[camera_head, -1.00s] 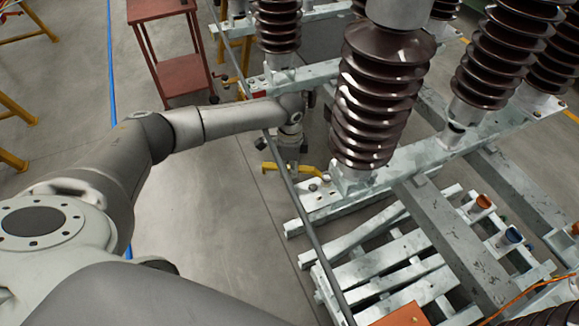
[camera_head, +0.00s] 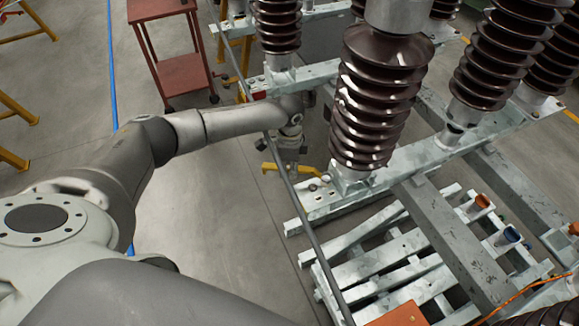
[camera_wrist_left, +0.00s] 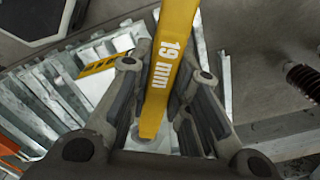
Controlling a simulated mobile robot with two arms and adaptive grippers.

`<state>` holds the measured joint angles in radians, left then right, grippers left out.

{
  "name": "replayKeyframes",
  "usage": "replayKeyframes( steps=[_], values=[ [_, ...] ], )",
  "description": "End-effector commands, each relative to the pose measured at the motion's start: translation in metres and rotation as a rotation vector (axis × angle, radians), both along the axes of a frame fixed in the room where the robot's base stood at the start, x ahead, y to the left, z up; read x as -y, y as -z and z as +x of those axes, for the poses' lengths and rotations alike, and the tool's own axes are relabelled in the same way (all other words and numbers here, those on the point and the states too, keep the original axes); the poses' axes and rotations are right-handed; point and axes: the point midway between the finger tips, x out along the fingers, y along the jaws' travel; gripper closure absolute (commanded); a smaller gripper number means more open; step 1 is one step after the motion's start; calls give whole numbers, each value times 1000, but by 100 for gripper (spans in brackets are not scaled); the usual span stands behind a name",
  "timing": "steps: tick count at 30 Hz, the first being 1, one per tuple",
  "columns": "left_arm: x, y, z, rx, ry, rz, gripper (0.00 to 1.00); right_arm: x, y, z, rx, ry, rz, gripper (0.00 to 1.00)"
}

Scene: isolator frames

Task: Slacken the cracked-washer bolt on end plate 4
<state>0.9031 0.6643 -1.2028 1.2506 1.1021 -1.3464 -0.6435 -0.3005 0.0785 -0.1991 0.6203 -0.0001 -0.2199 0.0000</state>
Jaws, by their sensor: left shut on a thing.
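A yellow spanner marked 19 mm (camera_wrist_left: 168,65) is between the fingers of my left gripper (camera_wrist_left: 155,95), which is shut on it. In the head view my left gripper (camera_head: 290,150) holds the spanner (camera_head: 275,169) low beside the end of a galvanised plate (camera_head: 315,207), at the foot of a brown insulator. Small bolt heads (camera_head: 313,187) show on that plate; I cannot tell which has a cracked washer. In the wrist view a round fitting (camera_wrist_left: 150,142) shows by the spanner's lower end; whether they touch is unclear. My right gripper is out of view.
Ribbed brown insulators (camera_head: 375,95) rise close to the right of my left arm. A thin grey bar (camera_head: 305,225) crosses near the gripper. Slatted metal pieces (camera_head: 385,265) lie at lower right.

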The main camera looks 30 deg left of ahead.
Motion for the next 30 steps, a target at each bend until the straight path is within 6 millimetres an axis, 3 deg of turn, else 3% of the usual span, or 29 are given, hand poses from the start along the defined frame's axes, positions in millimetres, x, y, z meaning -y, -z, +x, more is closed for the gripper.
replayKeyframes(
  steps=[30],
  values=[
    [1,16,1,1,0,-2,100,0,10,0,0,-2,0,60]
  ],
)
